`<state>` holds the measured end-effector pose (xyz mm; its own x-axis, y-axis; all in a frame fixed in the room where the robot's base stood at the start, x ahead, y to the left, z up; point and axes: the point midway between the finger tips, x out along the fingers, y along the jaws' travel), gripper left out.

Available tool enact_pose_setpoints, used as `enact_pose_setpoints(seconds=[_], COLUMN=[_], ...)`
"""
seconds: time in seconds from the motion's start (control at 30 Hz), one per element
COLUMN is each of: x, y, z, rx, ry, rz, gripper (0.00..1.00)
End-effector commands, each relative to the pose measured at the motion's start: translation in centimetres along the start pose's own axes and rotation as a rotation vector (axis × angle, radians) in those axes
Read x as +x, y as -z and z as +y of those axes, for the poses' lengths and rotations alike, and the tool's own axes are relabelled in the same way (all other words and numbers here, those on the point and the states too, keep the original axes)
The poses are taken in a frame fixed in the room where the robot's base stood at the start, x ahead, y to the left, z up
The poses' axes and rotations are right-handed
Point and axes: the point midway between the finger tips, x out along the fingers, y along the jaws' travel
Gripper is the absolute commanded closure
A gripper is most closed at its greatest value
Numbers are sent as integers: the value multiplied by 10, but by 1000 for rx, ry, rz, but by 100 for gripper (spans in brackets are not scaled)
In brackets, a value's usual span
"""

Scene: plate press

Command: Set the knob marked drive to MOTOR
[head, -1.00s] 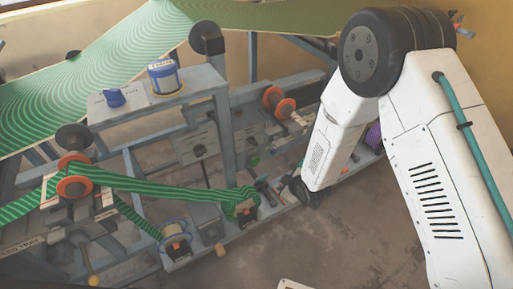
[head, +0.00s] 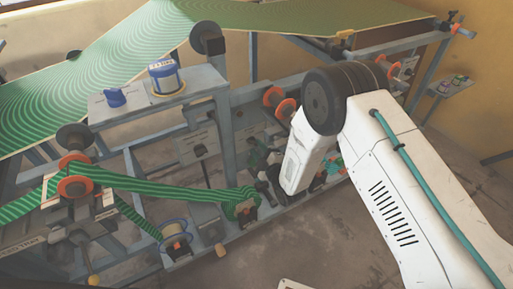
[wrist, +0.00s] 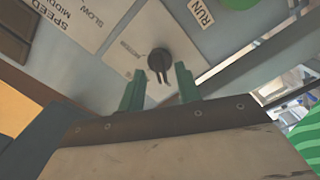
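In the wrist view a black knob (wrist: 159,61) sits on a pale plate (wrist: 137,50) fixed to a grey panel. Small lettering left of the knob looks like MOTOR, but it is blurred. I cannot read the word drive or tell which mark the knob points to. The fingertips are just below the knob in the picture, one to each side; I see no clear contact. In the head view my gripper is hidden behind my arm.

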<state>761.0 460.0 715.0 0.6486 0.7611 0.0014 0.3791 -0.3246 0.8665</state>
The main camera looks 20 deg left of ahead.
Motion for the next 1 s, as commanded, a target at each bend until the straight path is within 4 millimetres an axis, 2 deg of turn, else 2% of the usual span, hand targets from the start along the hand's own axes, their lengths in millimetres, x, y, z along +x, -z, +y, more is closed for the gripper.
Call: enact_pose_setpoints(seconds=[0.17, 0.43, 0.5, 0.57, 1.0], x=[14, 15, 15, 15, 15], y=[0, 0, 0, 0, 0], z=[0, 0, 0, 0, 0], rx=[0, 1, 1, 1, 55], ry=[0, 1, 1, 1, 1], rz=[0, -1, -1, -1, -2], gripper=[66, 66, 86, 100, 100])
